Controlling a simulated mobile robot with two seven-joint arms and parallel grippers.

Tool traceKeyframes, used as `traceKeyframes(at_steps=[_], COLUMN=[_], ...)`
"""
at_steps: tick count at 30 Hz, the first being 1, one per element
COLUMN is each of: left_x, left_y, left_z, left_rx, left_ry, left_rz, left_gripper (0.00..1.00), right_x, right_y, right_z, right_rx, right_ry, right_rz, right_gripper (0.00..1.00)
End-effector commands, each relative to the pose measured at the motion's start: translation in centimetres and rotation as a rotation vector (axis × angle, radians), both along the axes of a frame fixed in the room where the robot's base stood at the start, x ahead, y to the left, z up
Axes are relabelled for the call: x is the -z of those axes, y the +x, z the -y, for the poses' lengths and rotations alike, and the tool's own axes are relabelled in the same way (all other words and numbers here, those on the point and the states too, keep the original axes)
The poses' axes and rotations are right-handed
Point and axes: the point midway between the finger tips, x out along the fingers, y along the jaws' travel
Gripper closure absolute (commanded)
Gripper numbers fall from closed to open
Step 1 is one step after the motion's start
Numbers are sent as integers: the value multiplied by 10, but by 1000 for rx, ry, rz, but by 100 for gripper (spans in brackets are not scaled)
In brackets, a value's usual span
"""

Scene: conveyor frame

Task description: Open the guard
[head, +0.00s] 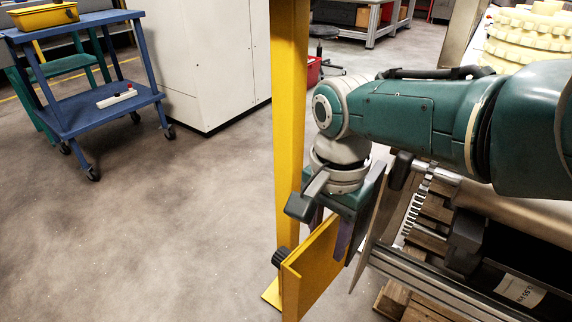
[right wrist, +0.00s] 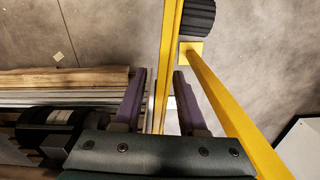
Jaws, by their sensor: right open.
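The guard is a yellow panel (head: 314,272) standing on edge beside a tall yellow post (head: 288,120), with a black ribbed knob (head: 281,259) at its post side. In the right wrist view the guard (right wrist: 168,70) shows edge-on as a yellow strip, with the black knob (right wrist: 197,16) at its far end. My right gripper (head: 331,236) points down over the guard's upper edge. Its two purple fingers (right wrist: 160,100) are apart, one on each side of the strip, with gaps visible. The lower fingertips are partly hidden by the panel. My left gripper is not in view.
The conveyor frame (head: 440,295) with a metal rail lies right of the guard, wooden pallets (head: 432,215) below. The yellow post (right wrist: 235,115) runs close beside the right finger. A blue cart (head: 90,108) and white cabinet (head: 212,62) stand back left. Floor left of the post is clear.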

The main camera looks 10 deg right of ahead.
Motion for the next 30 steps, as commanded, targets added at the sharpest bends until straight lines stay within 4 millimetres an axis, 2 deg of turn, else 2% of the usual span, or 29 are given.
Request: traceKeyframes(at_steps=[5,15,19,24,30], left_x=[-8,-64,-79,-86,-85], left_y=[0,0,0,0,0], left_z=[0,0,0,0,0], left_rx=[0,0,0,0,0], left_ry=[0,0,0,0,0], left_rz=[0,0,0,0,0], left_gripper=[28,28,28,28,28], right_x=[-9,-71,-89,-99,-99], right_y=[0,0,0,0,0], right_z=[0,0,0,0,0], right_rx=[0,0,1,1,1], right_ry=[1,1,1,0,-1], right_rz=[0,1,1,0,-1], right_gripper=[59,59,59,59,59])
